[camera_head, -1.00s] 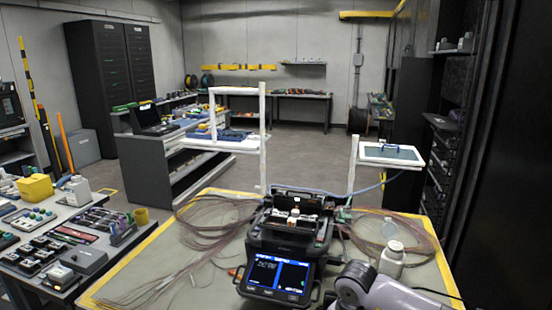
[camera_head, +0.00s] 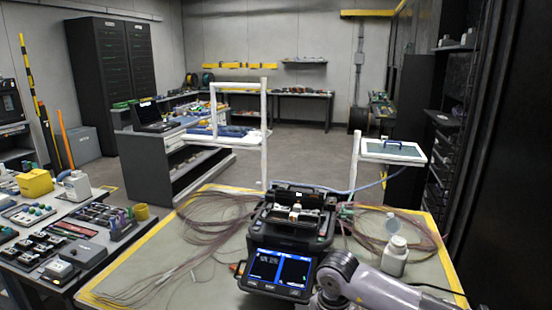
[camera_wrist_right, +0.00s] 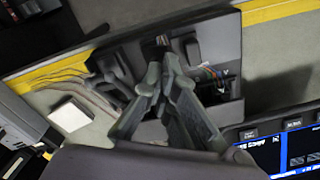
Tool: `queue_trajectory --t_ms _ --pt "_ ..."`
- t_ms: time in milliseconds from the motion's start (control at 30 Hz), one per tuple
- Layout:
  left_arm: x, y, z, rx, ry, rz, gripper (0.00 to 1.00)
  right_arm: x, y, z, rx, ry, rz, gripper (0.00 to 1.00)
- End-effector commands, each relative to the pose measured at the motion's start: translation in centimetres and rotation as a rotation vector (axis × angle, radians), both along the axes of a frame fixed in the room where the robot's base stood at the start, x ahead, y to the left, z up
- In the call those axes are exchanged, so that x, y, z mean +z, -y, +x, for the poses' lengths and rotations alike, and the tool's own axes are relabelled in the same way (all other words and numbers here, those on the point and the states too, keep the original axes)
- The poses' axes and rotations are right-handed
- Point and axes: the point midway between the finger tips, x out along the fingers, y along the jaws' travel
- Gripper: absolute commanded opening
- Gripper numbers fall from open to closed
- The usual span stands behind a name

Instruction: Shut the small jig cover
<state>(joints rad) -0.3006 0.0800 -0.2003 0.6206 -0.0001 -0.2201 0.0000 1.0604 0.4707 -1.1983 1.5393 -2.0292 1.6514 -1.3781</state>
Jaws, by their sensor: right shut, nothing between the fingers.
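The dark fusion splicer (camera_head: 318,240) stands on the bench in the head view, its screen lit and its top open, with small pale parts (camera_head: 295,211) inside. I cannot tell for certain which part is the small jig cover. In the right wrist view my right gripper (camera_wrist_right: 163,62) is shut and empty, its fingertips over a dark grey open section (camera_wrist_right: 219,45) with small coloured parts beside them. I cannot tell whether the tips touch it. Part of the lit screen (camera_wrist_right: 295,150) shows at lower right. My left gripper is in neither view.
A white bottle (camera_head: 394,258) stands right of the splicer, close to my right arm. Loose fibre coils (camera_head: 215,215) lie on the bench left of the splicer, with more on the right. Bare bench (camera_head: 190,275) shows at front left.

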Motion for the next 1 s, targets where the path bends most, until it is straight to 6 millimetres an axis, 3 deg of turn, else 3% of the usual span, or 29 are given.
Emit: queue_trajectory --t_ms 33,133,533,1000 --pt "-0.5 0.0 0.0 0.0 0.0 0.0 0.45 -1.6 0.7 -0.6 -0.006 -0.025 -0.023 0.0" --pt "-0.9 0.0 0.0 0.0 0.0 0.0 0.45 -1.9 0.8 -0.6 -0.007 -0.025 -0.026 0.0" --pt "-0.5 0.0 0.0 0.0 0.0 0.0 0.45 -1.5 0.8 -0.5 -0.007 -0.022 -0.027 0.0" --pt "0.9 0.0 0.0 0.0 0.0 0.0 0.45 2.2 0.4 -0.4 -0.001 -0.014 -0.016 0.0"
